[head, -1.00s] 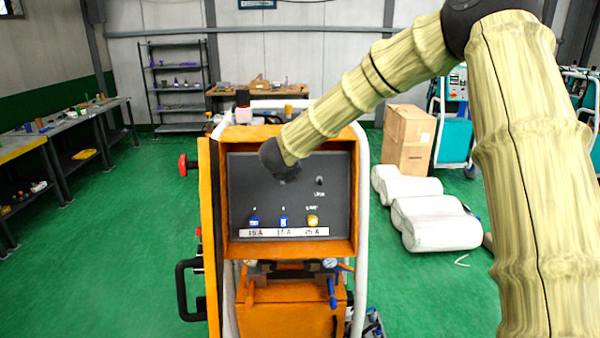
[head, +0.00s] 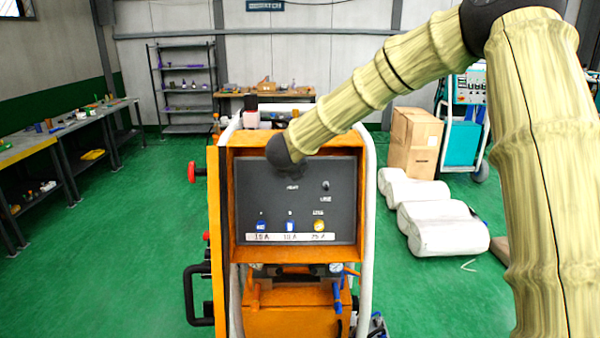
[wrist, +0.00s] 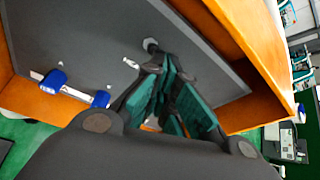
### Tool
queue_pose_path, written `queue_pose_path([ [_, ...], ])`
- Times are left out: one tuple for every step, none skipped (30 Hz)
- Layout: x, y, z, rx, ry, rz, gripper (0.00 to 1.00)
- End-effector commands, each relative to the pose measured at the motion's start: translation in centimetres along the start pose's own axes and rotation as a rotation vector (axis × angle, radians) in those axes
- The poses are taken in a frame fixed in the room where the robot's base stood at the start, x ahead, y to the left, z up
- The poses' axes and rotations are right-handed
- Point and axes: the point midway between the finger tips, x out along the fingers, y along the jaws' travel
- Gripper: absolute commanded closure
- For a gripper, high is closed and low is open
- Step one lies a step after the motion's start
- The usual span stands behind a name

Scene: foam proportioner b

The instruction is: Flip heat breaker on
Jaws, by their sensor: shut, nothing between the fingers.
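The dark breaker panel (head: 262,195) sits in an orange cabinet in the head view. A label reading roughly HEAT (head: 292,188) shows just under the end of my arm, which hides the switch above it. In the wrist view a small grey round-ended switch (wrist: 150,45), seemingly the heat breaker, stands on the panel beside a white label (wrist: 130,63). My gripper (wrist: 160,63) is shut and empty, its tips very close to that switch; I cannot tell whether they touch. In the head view the gripper is mostly hidden by my arm.
Two blue breakers (head: 261,225) (head: 290,225) and a yellow one (head: 319,225) line the panel's bottom. Another small switch (head: 325,185) sits to the right. The orange frame (head: 362,170) juts out around the panel. White rolls (head: 440,228) lie on the floor at right.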

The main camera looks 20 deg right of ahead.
Motion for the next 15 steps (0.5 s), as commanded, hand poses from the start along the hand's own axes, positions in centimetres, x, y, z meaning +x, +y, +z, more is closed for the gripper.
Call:
queue_pose_path([
  [-0.8, -0.2, 0.7, 0.0, -0.002, 0.001, 1.0],
  [-1.2, -0.2, 0.9, 0.0, -0.002, 0.001, 1.0],
  [-1.8, -0.2, 1.3, 0.0, -0.003, 0.002, 1.0],
  [-2.2, -0.1, 1.6, -0.001, -0.004, 0.003, 1.0],
  [-2.7, -0.1, 1.9, -0.001, -0.004, 0.003, 1.0],
  [-3.3, -0.1, 2.2, -0.002, -0.004, 0.004, 1.0],
  [-3.7, -0.1, 2.5, -0.002, -0.004, 0.005, 1.0],
  [-4.2, -0.2, 2.8, -0.002, -0.004, 0.006, 1.0],
  [-4.8, -0.2, 3.1, -0.003, -0.004, 0.006, 1.0],
  [-5.2, -0.2, 3.3, -0.004, -0.004, 0.006, 1.0],
  [-5.5, -0.2, 3.5, -0.004, -0.005, 0.006, 1.0],
  [-6.0, -0.3, 3.8, -0.005, -0.005, 0.006, 1.0],
  [-6.2, -0.3, 3.9, -0.005, -0.005, 0.006, 1.0],
  [-6.4, -0.3, 4.0, -0.004, -0.004, 0.006, 1.0],
  [-6.7, -0.3, 4.1, -0.004, -0.004, 0.006, 1.0],
])
